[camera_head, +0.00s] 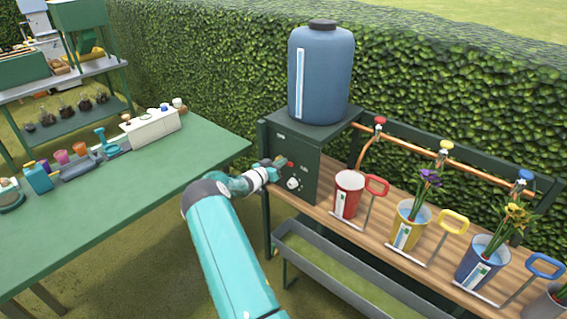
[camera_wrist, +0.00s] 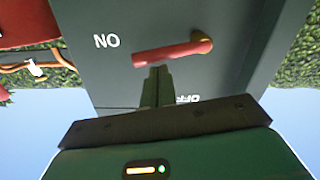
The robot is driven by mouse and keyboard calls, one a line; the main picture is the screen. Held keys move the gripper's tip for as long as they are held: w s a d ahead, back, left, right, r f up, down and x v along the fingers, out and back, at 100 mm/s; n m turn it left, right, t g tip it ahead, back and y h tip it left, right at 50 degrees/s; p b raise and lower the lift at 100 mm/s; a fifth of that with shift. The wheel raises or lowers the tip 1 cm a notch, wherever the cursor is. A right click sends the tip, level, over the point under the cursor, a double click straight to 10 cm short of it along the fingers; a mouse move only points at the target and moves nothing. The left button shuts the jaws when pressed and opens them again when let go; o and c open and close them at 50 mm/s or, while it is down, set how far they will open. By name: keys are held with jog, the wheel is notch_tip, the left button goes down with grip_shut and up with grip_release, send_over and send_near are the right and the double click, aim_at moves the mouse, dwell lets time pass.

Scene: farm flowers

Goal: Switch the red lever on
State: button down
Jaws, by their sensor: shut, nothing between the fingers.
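The red lever (camera_wrist: 172,52) lies nearly level across a dark grey panel in the wrist view, with a yellowish end at its right. An upside-down "ON" label (camera_wrist: 106,41) is left of it, and an upside-down "OFF" label (camera_wrist: 188,98) is below it. My gripper (camera_wrist: 157,72) is shut and empty, its fingertips right at the lever's lower edge; I cannot tell if they touch. In the head view my gripper (camera_head: 277,163) is at the front of the dark control box (camera_head: 298,150), partly hiding the lever.
A blue tank (camera_head: 320,75) stands on the box. A white knob (camera_head: 293,184) is below the lever. A wooden bench (camera_head: 385,225) with buckets and flowers extends right, above a trough (camera_head: 350,275). A green table (camera_head: 110,190) stands left. A hedge is behind.

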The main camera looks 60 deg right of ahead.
jog(key=shift+s+f, duration=0.45)
jog(key=shift+f, duration=0.1)
jog(key=shift+w, duration=0.1)
dwell(0.5)
